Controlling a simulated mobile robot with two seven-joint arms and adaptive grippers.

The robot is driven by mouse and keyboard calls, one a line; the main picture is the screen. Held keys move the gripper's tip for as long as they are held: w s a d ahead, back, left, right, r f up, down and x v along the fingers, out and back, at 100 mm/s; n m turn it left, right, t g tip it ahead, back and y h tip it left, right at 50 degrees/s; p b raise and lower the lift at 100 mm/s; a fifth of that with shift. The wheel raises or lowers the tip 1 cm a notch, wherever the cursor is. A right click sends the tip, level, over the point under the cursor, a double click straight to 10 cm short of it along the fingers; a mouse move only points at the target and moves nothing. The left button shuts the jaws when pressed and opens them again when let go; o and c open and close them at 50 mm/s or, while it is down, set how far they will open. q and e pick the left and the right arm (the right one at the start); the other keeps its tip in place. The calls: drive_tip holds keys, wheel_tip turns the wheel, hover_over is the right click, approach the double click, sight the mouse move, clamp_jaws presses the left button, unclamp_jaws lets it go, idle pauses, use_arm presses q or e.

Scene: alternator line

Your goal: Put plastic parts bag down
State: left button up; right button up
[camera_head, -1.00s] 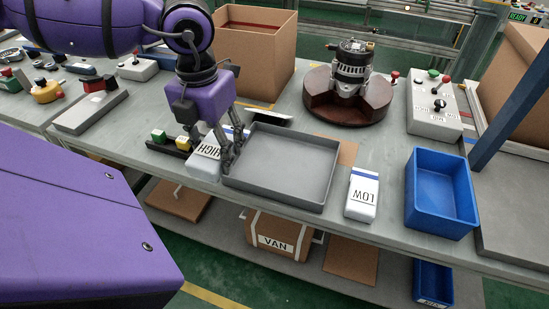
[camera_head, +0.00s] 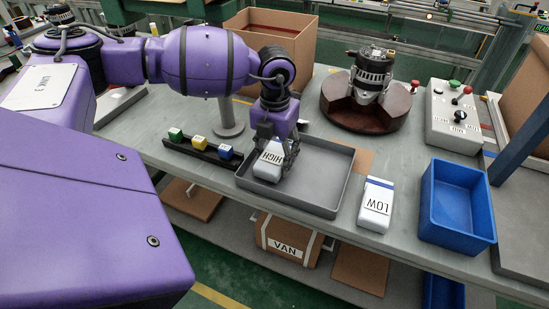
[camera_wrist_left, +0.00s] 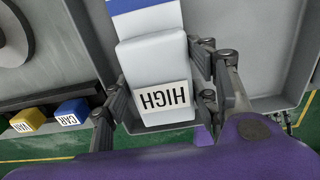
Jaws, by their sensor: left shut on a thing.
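The white plastic parts bag labelled HIGH (camera_head: 269,165) is held in my left gripper (camera_head: 275,155), at the left end of the grey tray (camera_head: 322,198). In the left wrist view the bag (camera_wrist_left: 155,70) lies between the two fingers, its blue band at the top and its label toward my wrist. The fingers press on its sides. I cannot tell whether the bag's underside touches the tray floor. My right gripper is out of view.
A white LOW bag (camera_head: 376,204) stands right of the tray, then a blue bin (camera_head: 457,207). A dark holder with coloured blocks (camera_head: 199,144) is left of the tray. An alternator on a brown round base (camera_head: 335,105) is behind. The tray's right part is empty.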

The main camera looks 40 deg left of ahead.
sight(274, 154)
use_arm(q)
drive_tip(key=shift+f, duration=0.7)
drive_tip(key=shift+f, duration=0.1)
drive_tip(key=o, duration=1.2)
drive_tip(key=shift+f, duration=0.1)
drive_tip(key=shift+o, duration=0.2)
wheel_tip(274, 154, up, 12)
drive_tip(key=shift+r, duration=0.2)
